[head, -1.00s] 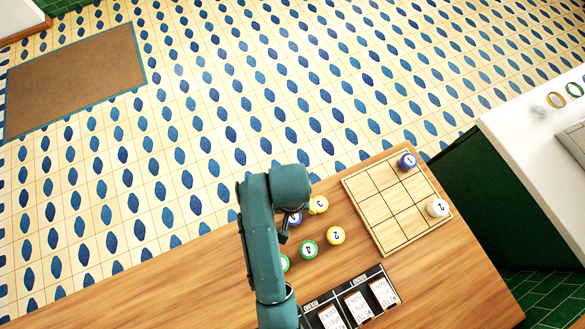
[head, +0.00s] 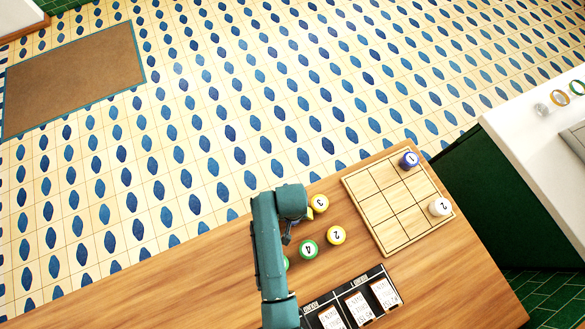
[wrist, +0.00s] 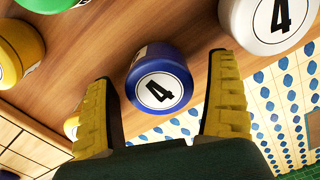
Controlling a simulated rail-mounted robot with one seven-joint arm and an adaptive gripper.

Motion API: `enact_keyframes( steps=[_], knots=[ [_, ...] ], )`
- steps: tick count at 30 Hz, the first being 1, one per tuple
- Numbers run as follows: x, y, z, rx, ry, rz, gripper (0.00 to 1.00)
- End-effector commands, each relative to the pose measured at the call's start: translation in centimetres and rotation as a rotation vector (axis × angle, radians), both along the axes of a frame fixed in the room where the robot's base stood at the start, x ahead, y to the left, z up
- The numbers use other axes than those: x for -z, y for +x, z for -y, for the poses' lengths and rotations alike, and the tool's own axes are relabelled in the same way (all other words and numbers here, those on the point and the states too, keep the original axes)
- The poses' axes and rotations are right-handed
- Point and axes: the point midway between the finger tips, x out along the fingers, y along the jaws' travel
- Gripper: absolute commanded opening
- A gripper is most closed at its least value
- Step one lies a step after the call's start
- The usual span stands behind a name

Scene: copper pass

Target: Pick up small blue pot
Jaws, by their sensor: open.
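A blue pot (wrist: 160,60) with a black 4 on its white lid disc stands on the wooden counter in the wrist view, between the fingers of my gripper (wrist: 162,78). The yellow fingers are open, one on each side of it and apart from it. In the head view my gripper (head: 287,238) is mostly hidden under my arm, which also covers this pot. Another blue pot (head: 409,159), marked 1, stands on the far cell of the wooden grid board (head: 383,207).
A white pot (wrist: 272,22) marked 4 stands close at right. A white pot (head: 440,207) is on the board. A dark card tray (head: 350,292) lies in front.

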Motion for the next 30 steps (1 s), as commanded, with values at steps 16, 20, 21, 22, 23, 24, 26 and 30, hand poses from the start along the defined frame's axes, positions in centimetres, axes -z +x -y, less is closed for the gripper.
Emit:
enact_keyframes(
  steps=[16,20,21,22,23,24,26,30],
  knots=[
    [-0.1,0.0,0.0,0.000,0.000,0.001,0.15],
    [-0.3,0.0,0.0,0.000,0.000,0.001,0.15],
    [-0.6,0.1,0.0,0.000,0.000,0.003,0.15],
    [-1.0,0.1,0.0,0.000,0.000,0.004,0.15],
    [-1.5,0.1,0.0,0.000,0.000,0.004,0.15],
    [-2.4,0.1,0.0,0.000,0.000,0.005,0.15],
    [-3.8,0.2,0.0,0.000,0.001,0.007,0.15],
    [-7.2,0.1,0.0,0.000,0.000,0.005,0.15]
  ],
)
